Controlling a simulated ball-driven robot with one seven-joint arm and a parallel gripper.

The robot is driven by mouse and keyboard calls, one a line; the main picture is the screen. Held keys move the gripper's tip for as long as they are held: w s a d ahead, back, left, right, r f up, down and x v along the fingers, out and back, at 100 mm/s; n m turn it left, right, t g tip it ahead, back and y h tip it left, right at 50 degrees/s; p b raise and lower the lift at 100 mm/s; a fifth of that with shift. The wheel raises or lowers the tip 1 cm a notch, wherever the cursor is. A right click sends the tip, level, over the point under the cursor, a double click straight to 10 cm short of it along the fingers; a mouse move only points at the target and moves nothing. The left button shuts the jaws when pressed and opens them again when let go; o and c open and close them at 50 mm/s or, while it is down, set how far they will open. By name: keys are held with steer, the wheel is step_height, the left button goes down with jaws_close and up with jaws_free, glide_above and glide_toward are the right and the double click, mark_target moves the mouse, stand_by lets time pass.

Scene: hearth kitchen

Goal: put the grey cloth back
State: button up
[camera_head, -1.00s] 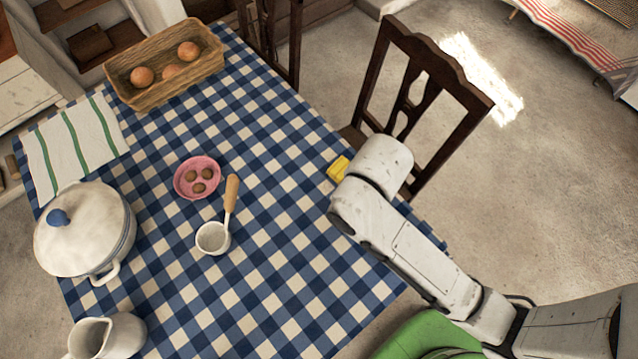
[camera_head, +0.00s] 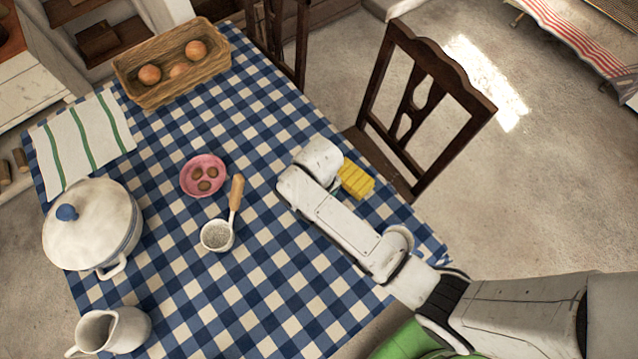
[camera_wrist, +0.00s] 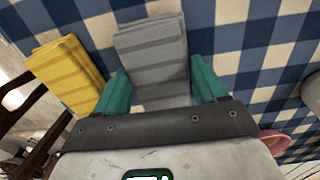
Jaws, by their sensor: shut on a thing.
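The grey cloth (camera_wrist: 152,50) is a folded, striped bundle in the wrist view. My gripper (camera_wrist: 162,82) is shut on it, with one teal finger at each side. I cannot tell whether the cloth touches the table or is held just above it. In the head view my arm hides the grey cloth and the gripper. A folded yellow cloth (camera_wrist: 66,75) lies to the left in the wrist view, close to the grey one but apart. It also shows in the head view (camera_head: 356,180), just right of my arm near the table's edge.
The blue checked tablecloth (camera_head: 265,275) has free room at its middle and front. A pink bowl (camera_head: 188,187), white ladle (camera_head: 216,236), lidded pot (camera_head: 90,225), jug (camera_head: 110,332), striped towel (camera_head: 75,145) and basket (camera_head: 165,92) stand leftward. A dark chair (camera_head: 375,145) stands at the right edge.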

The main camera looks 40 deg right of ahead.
steer(key=shift+f, duration=0.55)
steer(key=o, duration=1)
steer(key=shift+f, duration=0.1)
